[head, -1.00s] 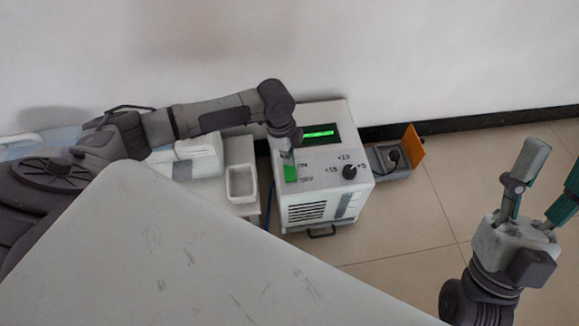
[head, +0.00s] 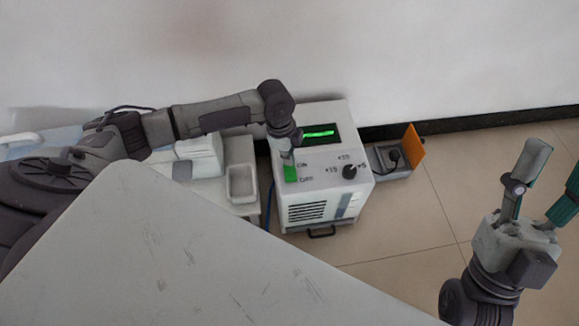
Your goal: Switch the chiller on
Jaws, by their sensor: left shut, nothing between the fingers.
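The chiller (head: 325,205) is a white box on the floor against the wall. Its dark display (head: 320,133) shows a lit green bar. A green switch (head: 290,174) sits on its top panel beside the ON and OFF labels, and a black knob (head: 349,171) sits to the right among temperature marks. My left gripper (head: 287,159) is shut and empty, pointing down at the switch and hiding its upper part; whether it touches cannot be told. My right gripper (head: 556,170) is open and empty at the right edge, away from the chiller, one finger partly cut off.
A socket box (head: 392,172) with an orange flap (head: 413,143) and a black plug stands right of the chiller. A white tray (head: 242,183) lies on a low surface to its left. A pale table top (head: 190,250) fills the front. Tiled floor is clear at right.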

